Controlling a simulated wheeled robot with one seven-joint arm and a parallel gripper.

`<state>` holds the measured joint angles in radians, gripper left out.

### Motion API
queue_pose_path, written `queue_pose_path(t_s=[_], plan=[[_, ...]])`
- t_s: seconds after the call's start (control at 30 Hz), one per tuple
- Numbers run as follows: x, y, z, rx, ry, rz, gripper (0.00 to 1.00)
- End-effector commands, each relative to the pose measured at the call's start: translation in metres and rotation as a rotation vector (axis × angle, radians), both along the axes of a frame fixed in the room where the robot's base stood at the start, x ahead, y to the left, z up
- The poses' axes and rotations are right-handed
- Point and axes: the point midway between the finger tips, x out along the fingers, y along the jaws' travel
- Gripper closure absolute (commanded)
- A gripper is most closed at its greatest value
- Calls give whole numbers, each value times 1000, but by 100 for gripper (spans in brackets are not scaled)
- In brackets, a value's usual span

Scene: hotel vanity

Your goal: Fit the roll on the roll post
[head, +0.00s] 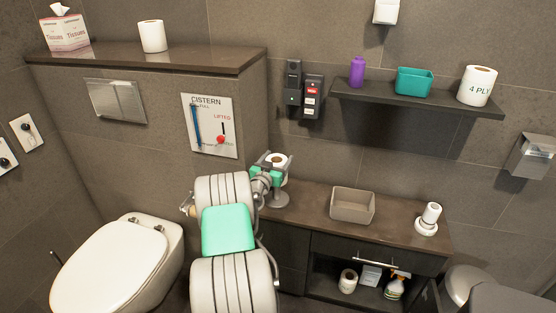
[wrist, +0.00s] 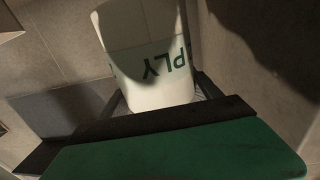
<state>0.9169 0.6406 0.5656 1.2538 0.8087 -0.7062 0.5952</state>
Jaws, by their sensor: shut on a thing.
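A white roll with green "PLY" print (wrist: 150,75) fills the space between my gripper's fingers (wrist: 160,92) in the wrist view. In the head view, my gripper (head: 269,168) is shut on this roll (head: 277,160), whose open core faces up. The gripper and roll hide most of the post. I cannot tell whether the roll is around the post or only above it.
A beige open box (head: 352,205) and a white cylinder on a round base (head: 428,219) stand on the counter to the right. A shelf (head: 420,99) above holds a purple bottle, a teal box and a "4 PLY" roll. A toilet (head: 115,265) is at left.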

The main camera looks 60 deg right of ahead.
Motion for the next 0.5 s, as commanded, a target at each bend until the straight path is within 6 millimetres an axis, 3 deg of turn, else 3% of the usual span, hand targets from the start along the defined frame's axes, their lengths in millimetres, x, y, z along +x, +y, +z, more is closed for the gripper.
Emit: queue_pose_path(t_s=[0.5], plan=[[0, 0, -36, -1, 0, 0, 70]])
